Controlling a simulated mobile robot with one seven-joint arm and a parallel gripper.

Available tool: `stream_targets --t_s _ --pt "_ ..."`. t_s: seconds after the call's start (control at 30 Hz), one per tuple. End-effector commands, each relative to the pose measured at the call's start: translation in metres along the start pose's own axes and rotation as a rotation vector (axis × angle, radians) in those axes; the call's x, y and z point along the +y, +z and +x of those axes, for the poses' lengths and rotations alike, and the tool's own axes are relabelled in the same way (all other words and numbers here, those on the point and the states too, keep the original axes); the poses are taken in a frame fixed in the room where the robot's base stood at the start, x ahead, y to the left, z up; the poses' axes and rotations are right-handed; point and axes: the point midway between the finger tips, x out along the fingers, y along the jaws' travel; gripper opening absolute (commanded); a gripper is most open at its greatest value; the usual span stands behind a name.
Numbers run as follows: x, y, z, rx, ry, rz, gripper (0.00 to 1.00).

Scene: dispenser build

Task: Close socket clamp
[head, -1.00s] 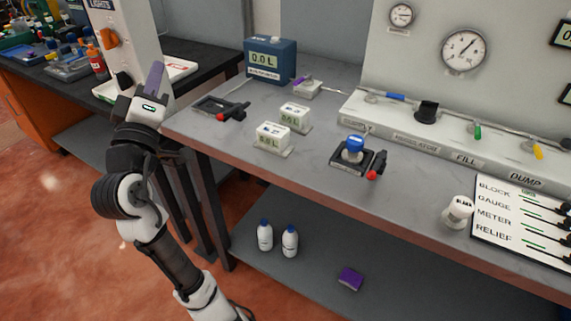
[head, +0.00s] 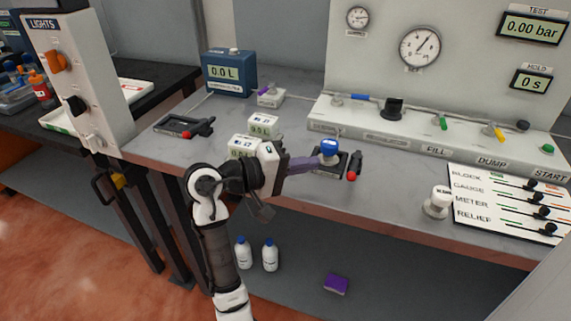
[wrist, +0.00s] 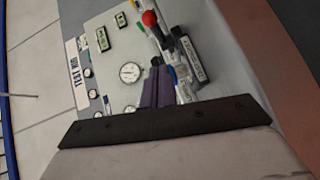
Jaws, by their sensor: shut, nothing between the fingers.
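The socket (head: 327,170) is a dark plate on the grey bench, with a blue-topped part (head: 329,147) standing in it. Its clamp lever (head: 354,165) is black with a red knob at the near end, on the plate's right side. In the wrist view the red knob (wrist: 150,18) and the dark clamp handle (wrist: 180,35) show beyond the fingers. My gripper (head: 312,163) has its purple fingers together and empty, pointing right, just left of the blue-topped part. Whether the tips touch it, I cannot tell. The fingers also show in the wrist view (wrist: 156,68).
A second dark fixture with a red-tipped lever (head: 185,126) lies at the bench's left. Small white meters (head: 262,125) stand behind my wrist. A white knob (head: 438,201) and a lever panel (head: 508,204) are at the right. The bench front between them is clear.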

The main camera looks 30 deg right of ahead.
Motion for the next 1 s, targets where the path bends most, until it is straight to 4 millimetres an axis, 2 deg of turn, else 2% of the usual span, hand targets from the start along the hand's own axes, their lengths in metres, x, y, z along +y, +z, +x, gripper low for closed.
stream_targets --t_s 0.03,0.13,0.33,0.57,1.0 --pt "0.001 0.001 0.012 -0.005 0.0 -0.003 0.0" --pt "0.001 0.002 0.03 -0.003 0.0 -0.001 0.0" --pt "0.001 0.022 0.047 0.0 0.0 -0.001 0.0" --pt "0.0 0.028 0.053 0.001 0.0 0.0 0.0" --pt "0.0 0.025 0.053 0.013 -0.001 -0.001 0.0"
